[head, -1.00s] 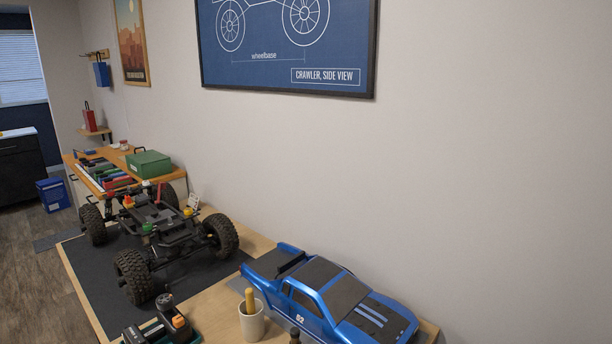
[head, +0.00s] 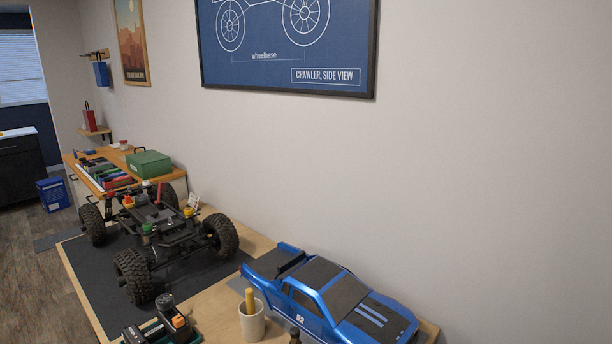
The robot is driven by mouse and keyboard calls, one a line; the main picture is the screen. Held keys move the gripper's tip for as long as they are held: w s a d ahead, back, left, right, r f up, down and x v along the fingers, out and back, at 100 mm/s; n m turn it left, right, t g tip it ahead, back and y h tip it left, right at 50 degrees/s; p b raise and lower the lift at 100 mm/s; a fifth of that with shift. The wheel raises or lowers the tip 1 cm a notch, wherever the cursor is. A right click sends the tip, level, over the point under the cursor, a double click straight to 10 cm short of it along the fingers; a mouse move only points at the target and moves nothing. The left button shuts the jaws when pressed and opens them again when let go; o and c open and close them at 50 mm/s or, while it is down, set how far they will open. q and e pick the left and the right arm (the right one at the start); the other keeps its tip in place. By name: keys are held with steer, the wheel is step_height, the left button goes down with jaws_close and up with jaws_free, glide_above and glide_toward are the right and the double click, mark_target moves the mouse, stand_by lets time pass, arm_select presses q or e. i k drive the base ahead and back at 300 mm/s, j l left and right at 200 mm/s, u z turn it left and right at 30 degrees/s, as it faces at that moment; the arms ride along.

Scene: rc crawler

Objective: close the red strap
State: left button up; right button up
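The crawler chassis (head: 160,228) stands on a dark mat on the workbench, on its big black tyres. A small red upright piece (head: 159,192) sticks up from its middle; it may be the red strap, but it is too small to tell whether it is open or closed. Red, yellow and green small parts also show on the chassis. Neither of my grippers is in view.
A blue truck body (head: 330,295) lies on the bench at the front right. A white cup (head: 252,322) with a yellow-handled tool stands beside it. A dark tool (head: 172,322) lies at the bench's front. A green box (head: 149,163) sits on the far cabinet.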

mark_target(162, 186)
steer(key=k+j, duration=0.1)
steer(key=j, duration=0.25)
steer(key=k+j, duration=0.1)
steer(key=j, duration=0.25)
steer(key=j+z, duration=0.4)
steer(key=j, duration=0.7)
steer(key=j+z, duration=0.4)
steer(key=j, duration=0.75)
steer(key=k, duration=0.05)
